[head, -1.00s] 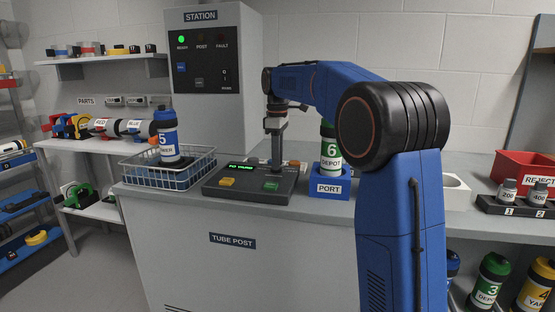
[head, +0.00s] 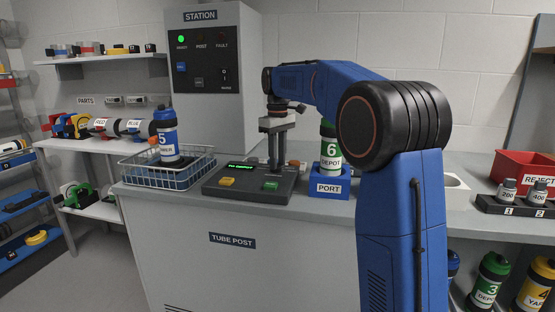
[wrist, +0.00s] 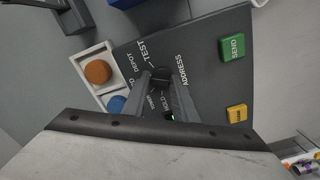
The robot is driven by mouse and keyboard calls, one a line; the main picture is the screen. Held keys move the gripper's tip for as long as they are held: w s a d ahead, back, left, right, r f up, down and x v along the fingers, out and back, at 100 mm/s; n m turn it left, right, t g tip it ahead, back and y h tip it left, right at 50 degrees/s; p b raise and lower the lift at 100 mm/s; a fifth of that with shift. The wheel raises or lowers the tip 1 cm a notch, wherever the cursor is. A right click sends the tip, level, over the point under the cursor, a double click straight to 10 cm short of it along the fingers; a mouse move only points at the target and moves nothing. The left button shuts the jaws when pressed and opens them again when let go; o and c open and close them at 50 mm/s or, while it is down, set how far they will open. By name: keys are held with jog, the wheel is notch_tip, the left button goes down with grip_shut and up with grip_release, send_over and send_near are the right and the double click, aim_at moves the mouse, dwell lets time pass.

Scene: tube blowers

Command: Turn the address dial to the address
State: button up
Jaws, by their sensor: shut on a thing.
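The dark control console (head: 220,190) lies on the counter, with a lit green display (head: 241,168), a yellow button (head: 227,182) and a green button (head: 271,185). My gripper (head: 275,166) points straight down at the console's rear right part. In the wrist view my gripper (wrist: 161,80) is shut on the black address dial (wrist: 161,74), which the fingers partly hide. Around the dial are the words ADDRESS, TEST, DEPOT and HOLD; other labels are partly covered. The green SEND button (wrist: 232,47) is clear of the fingers. The display text is too small to read surely.
A blue PORT block (head: 331,188) holds a green number 6 DEPOT tube (head: 330,152) right of the console. A wire basket (head: 168,176) with a blue number 5 tube (head: 166,134) stands left. Orange (wrist: 98,72) and blue (wrist: 117,104) round tops sit beside the console.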

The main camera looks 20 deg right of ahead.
jog(key=shift+m, duration=0.6)
jog(key=o, duration=1)
jog(key=shift+o, duration=0.2)
notch_tip(320, 180, up, 18)
jog(key=shift+f, duration=0.25)
